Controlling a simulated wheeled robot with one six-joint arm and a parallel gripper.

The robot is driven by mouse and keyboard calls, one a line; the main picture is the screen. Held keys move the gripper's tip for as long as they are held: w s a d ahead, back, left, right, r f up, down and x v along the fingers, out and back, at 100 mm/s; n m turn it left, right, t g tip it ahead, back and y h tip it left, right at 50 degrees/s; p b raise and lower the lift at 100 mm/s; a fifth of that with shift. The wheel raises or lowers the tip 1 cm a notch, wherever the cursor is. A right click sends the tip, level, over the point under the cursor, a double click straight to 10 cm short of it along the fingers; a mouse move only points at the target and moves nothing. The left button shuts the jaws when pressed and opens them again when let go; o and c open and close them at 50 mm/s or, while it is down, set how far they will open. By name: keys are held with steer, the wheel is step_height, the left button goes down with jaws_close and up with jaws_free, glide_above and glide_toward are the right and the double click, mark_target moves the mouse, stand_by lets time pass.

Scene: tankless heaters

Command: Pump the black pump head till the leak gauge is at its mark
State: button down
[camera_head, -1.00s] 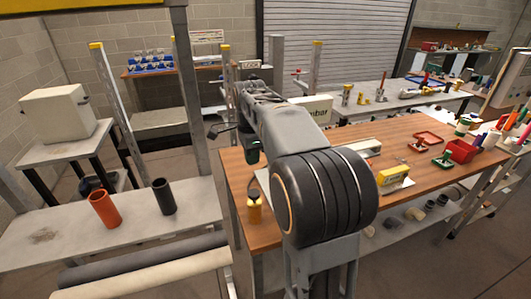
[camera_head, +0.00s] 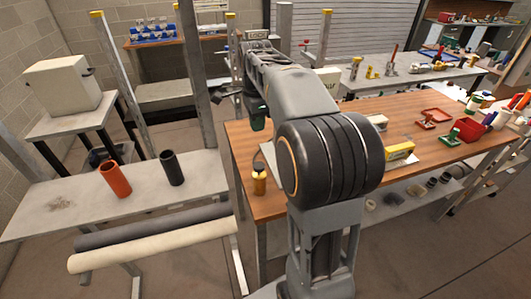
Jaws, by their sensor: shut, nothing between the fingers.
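My gripper (camera_head: 219,97) is small and dark at the far end of my arm, beyond the back left corner of the wooden workbench (camera_head: 290,204). It is shut and holds nothing. It is apart from the things on the bench. An amber bottle with a black top (camera_head: 259,179) stands upright at the bench's left end, nearer to me than the gripper. I cannot tell whether its top is the black pump head. I cannot make out a leak gauge; my arm hides part of the bench.
A dark green object (camera_head: 258,118) is at the bench's back left. A yellow box (camera_head: 398,151) and red bin (camera_head: 473,125) are farther right. The left table holds an orange tube (camera_head: 115,180) and a black tube (camera_head: 172,168). Long rolls (camera_head: 150,246) lie in front.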

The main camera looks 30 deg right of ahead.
mark_target(259, 165)
steer(key=shift+f, duration=0.1)
step_height(259, 165, down, 14)
steer(key=shift+r, duration=0.1)
stand_by(0.5)
step_height(259, 165, down, 3)
steer(key=shift+r+b, duration=0.1)
steer(key=shift+b, duration=0.7)
steer(key=shift+s, duration=0.1)
steer(key=shift+r, duration=0.1)
steer(key=shift+r+p, duration=0.35)
steer(key=shift+p, duration=0.15)
step_height(259, 165, up, 14)
steer(key=p, duration=0.2)
steer(key=shift+f, duration=0.2)
